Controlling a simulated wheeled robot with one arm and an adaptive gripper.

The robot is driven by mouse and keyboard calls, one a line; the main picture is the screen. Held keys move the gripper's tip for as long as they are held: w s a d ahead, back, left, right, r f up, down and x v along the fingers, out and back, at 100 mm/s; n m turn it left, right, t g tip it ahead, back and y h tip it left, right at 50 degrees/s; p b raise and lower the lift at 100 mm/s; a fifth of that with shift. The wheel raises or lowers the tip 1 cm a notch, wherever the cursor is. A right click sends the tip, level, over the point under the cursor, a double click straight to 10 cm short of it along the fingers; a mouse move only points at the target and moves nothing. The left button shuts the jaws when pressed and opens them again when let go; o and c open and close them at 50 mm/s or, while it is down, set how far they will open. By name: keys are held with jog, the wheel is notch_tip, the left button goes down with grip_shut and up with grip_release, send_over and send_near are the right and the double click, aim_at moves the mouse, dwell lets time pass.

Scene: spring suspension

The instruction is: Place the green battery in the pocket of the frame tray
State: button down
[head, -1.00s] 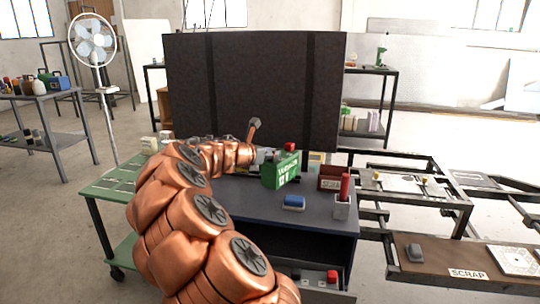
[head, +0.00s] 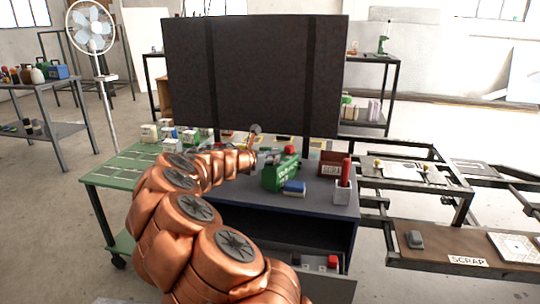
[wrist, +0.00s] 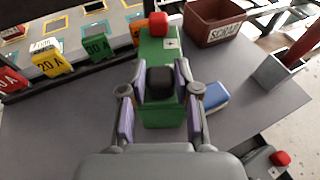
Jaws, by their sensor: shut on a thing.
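The green battery (head: 280,172) is a green box with a white label and a red cap on top. It is above the dark tabletop, beside the blue block; I cannot tell whether it touches the table. In the wrist view, the battery (wrist: 160,110) lies between the two fingers of my gripper (wrist: 160,92), around its black raised part. My gripper is shut on it; in the head view the gripper is partly hidden behind the battery. A metal frame (head: 455,200) stands at the right with a pale plate and yellow knobs. I cannot clearly identify the pocket.
A blue block (head: 294,188), a white holder with a red cylinder (head: 346,172) and a brown scrap box (head: 333,163) stand on the dark table. Small boxes sit on the green table (head: 120,170) at left. A black panel (head: 255,70) rises behind.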

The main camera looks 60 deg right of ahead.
jog(key=c, duration=0.8)
grip_release()
jog(key=shift+c, duration=0.2)
jog(key=shift+a, duration=0.15)
jog(key=p+v, duration=0.1)
jog(key=v, duration=1)
jog(key=shift+a+p, duration=0.35)
jog(key=shift+r, duration=0.15)
jog(key=s+a+f+m+y, duration=0.4)
jog(key=s+a, duration=0.4)
jog(key=a, duration=0.6)
jog(key=s+a+f+m+g+y, duration=0.1)
jog(key=s+a+f+m+y, duration=0.3)
jog(key=a, duration=1.1)
jog(key=s+a+f+m+g+y, duration=0.1)
jog(key=s+a+f+m+y, duration=0.3)
jog(key=s+a+m, duration=0.5)
jog(key=s+a+y, duration=0.2)
jog(key=a, duration=0.3)
jog(key=shift+s+a+f+m+y, duration=0.2)
jog(key=shift+s+a+m+y, duration=0.1)
jog(key=shift+s, duration=0.1)
